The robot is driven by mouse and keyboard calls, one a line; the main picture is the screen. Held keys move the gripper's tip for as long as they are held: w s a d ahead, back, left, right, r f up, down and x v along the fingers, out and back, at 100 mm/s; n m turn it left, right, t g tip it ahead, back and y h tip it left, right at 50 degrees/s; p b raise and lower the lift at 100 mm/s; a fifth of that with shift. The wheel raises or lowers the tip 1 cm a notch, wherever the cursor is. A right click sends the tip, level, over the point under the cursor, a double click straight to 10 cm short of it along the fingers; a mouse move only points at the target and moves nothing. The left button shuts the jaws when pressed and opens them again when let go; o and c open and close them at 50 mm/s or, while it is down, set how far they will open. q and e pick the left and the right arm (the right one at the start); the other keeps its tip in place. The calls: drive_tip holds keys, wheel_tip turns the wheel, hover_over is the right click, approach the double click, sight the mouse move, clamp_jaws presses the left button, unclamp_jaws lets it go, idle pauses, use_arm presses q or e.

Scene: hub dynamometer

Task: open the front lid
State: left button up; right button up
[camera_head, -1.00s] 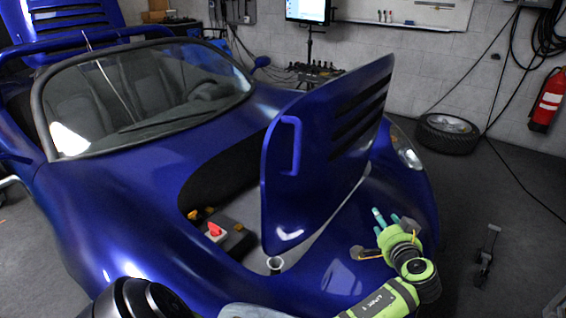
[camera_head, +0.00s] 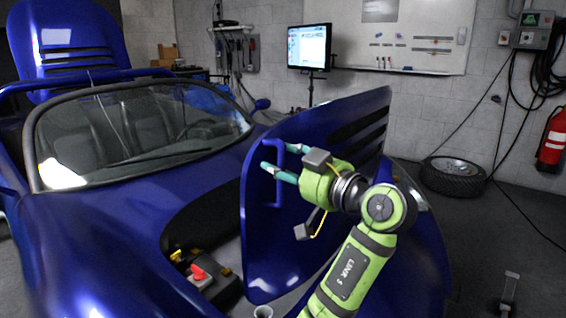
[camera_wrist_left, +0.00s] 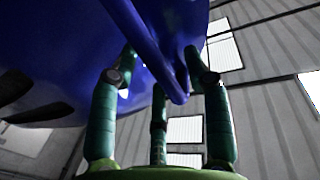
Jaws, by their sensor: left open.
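The blue front lid (camera_head: 262,240) stands raised at a steep tilt over the open front compartment of the blue car. Its blue bar handle (camera_head: 280,158) is on the face towards the windscreen. In the left wrist view, the handle (camera_wrist_left: 148,48) runs between the spread green fingers (camera_wrist_left: 160,70), with the lid (camera_wrist_left: 60,45) behind. I cannot tell whether a finger touches the bar. My right gripper is out of view.
The open compartment holds a box with a red knob (camera_head: 198,272). The windscreen (camera_head: 140,130) is behind it. A tyre (camera_head: 453,176) and a fire extinguisher (camera_head: 552,140) are by the wall. Floor at the right is mostly clear, with a small stand (camera_head: 508,292).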

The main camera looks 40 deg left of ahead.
sight(251, 156)
use_arm(q)
drive_tip(key=shift+a, duration=0.25)
drive_tip(key=shift+c, duration=0.4)
clamp_jaws()
drive_tip(key=a, duration=0.2)
drive_tip(key=a+h, duration=0.1)
drive_tip(key=a, duration=0.2)
drive_tip(key=a+h+p, duration=0.1)
drive_tip(key=a, duration=0.2)
drive_tip(key=shift+s+a+f, duration=0.15)
drive_tip(key=shift+s+f, duration=0.05)
drive_tip(key=shift+s, duration=0.2)
